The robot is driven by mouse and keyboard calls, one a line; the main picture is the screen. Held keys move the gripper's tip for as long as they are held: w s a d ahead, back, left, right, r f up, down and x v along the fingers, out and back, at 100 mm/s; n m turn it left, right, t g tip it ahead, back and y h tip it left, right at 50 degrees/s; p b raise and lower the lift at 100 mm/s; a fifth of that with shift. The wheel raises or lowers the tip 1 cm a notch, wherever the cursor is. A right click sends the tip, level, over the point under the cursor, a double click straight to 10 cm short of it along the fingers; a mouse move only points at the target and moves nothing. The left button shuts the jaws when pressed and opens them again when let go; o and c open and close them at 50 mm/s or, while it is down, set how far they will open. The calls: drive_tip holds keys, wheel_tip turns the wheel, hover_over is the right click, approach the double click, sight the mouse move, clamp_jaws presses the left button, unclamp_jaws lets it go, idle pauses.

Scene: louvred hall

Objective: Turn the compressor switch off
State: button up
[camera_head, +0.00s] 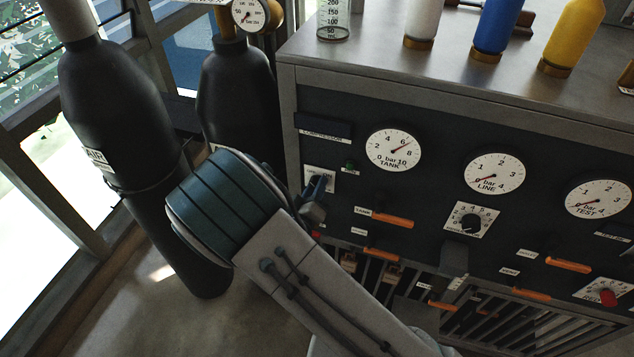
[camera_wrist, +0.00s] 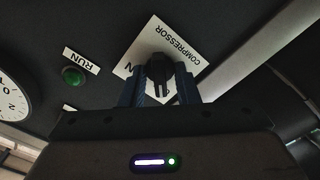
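The compressor switch is a black knob (camera_wrist: 160,72) on a white plate (camera_wrist: 190,52) marked COMPRESSOR in the wrist view. In the head view its plate (camera_head: 318,174) is partly hidden behind my gripper (camera_head: 315,196). In the wrist view my gripper (camera_wrist: 160,88) has its two blue fingers apart, one on each side of the knob. I see no clear contact with the knob. The plate's position marks are mostly hidden by the fingers and knob.
A green RUN lamp (camera_wrist: 74,76) is beside the switch. The TANK gauge (camera_head: 393,150) and orange-handled valves (camera_head: 393,220) are to the right on the panel. Dark gas cylinders (camera_head: 120,120) stand on the left. Bottles (camera_head: 497,28) stand on the cabinet top.

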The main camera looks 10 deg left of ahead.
drive_tip(key=shift+o, duration=0.4)
drive_tip(key=shift+s, duration=0.15)
drive_tip(key=s, duration=0.6)
drive_tip(key=shift+s+a, duration=0.3)
drive_tip(key=shift+s, duration=0.1)
